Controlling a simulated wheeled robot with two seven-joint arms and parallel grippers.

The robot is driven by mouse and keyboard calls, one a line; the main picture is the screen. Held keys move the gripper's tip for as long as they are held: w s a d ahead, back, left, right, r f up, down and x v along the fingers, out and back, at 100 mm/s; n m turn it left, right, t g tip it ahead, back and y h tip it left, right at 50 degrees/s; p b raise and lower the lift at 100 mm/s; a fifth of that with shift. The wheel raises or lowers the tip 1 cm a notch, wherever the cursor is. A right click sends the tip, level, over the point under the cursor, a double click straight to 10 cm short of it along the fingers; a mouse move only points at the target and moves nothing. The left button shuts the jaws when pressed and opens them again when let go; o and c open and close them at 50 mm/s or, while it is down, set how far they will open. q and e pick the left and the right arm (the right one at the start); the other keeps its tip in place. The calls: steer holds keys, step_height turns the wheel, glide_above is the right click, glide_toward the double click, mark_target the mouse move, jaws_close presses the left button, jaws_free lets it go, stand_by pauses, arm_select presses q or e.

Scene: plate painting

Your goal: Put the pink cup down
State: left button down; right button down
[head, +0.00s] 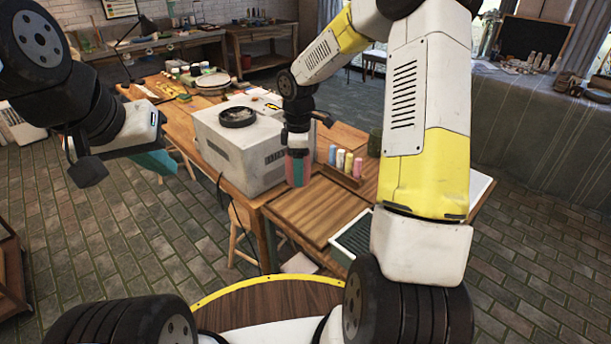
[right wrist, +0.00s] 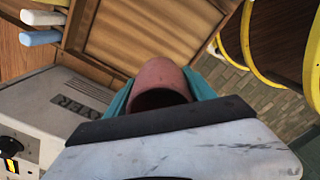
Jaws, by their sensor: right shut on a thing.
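The pink cup (head: 299,172) is in my right gripper (head: 298,168), between its teal fingers, beside the front right corner of the white box. The cup also shows in the right wrist view (right wrist: 162,78), with its open mouth facing the camera and teal fingers on both sides. Its lower end lies over the wooden board (head: 312,210); whether it touches the board cannot be told. My left gripper (head: 155,162) hangs at the left, away from the table, with only part of its teal fingers showing.
A white box (head: 232,158) with a black ring on top stands left of the cup. A holder with several coloured sticks (head: 346,168) stands to the right. A dark ridged tray (head: 352,236) lies near the table's front right. The front part of the wooden board is bare.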

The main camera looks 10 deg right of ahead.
steer(key=f, duration=0.4)
steer(key=w+f, duration=0.1)
steer(key=shift+f, duration=2.5)
steer(key=shift+f, duration=0.15)
steer(key=shift+c, duration=1.6)
jaws_free()
step_height(320, 180, up, 12)
steer(key=shift+r, duration=0.25)
steer(key=s+d+r+m+t, duration=0.25)
steer(key=s+r+m, duration=0.35)
steer(key=s+r, duration=0.55)
steer(key=s+r+m+t+y, duration=0.1)
steer(key=s+r+m+t, duration=0.1)
steer(key=s+r+m, duration=0.2)
steer(key=s+r+m+t+y, duration=0.1)
steer(key=s+r+m, duration=0.3)
steer(key=s, duration=0.4)
steer(key=shift+s+d+m+t, duration=0.2)
steer(key=shift+s+m+t, duration=0.15)
steer(key=shift+m, duration=0.25)
